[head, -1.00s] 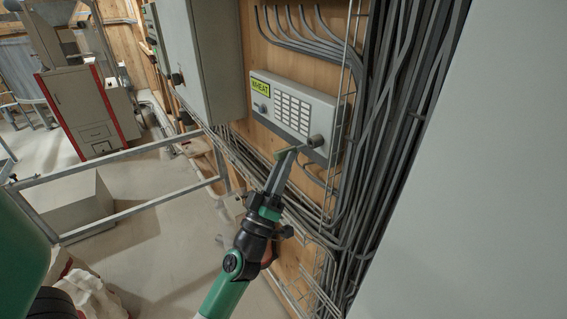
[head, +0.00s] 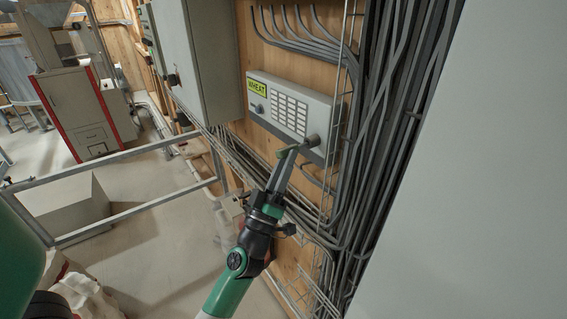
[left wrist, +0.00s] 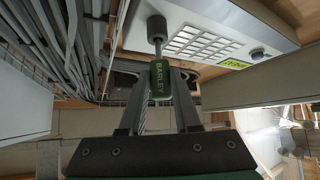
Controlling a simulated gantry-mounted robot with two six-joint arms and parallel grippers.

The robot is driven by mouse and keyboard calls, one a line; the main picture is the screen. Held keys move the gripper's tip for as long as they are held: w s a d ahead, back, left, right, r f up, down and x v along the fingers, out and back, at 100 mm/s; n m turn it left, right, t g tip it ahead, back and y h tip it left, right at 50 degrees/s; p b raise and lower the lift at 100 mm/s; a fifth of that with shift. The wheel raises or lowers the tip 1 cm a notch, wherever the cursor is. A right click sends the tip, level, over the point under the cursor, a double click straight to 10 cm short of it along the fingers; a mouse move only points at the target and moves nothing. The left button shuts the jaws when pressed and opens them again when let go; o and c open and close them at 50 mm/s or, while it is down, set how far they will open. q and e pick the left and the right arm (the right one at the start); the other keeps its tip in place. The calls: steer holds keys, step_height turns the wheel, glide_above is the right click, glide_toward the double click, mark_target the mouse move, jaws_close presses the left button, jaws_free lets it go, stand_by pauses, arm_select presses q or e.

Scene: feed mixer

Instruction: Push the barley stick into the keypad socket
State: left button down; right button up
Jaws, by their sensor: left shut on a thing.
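The barley stick (left wrist: 160,80) has a green handle marked BARLEY and a thin metal rod. My left gripper (head: 287,157) is shut on the handle; in the left wrist view its two fingers stand on either side of it. The stick also shows in the head view (head: 283,152), its rod pointing right at the keypad socket (head: 313,140). The socket is a dark round cylinder at the keypad's lower right corner, also in the left wrist view (left wrist: 156,27). The rod's end meets the socket's face; how deep it sits I cannot tell. My right gripper is not in view.
The grey keypad (head: 285,106) on the wooden wall has white keys, a knob and a yellow-green WHEAT display (head: 257,87). Dark cables (head: 385,130) and a wire tray run close on its right. A grey cabinet (head: 203,60) hangs to its left.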

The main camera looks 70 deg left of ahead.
arm_select(q)
steer(key=shift+w+a, duration=0.15)
steer(key=shift+w, duration=0.25)
steer(key=shift+p, duration=0.3)
stand_by(1.3)
steer(key=shift+w+a, duration=0.25)
steer(key=shift+w, duration=0.7)
stand_by(0.4)
steer(key=c, duration=0.5)
jaws_free()
steer(key=shift+c, duration=0.2)
steer(key=shift+b, duration=0.3)
steer(key=b+v, duration=0.4)
steer(key=v, duration=0.7)
steer(key=shift+s+d+f, duration=0.15)
steer(key=shift+d, duration=0.05)
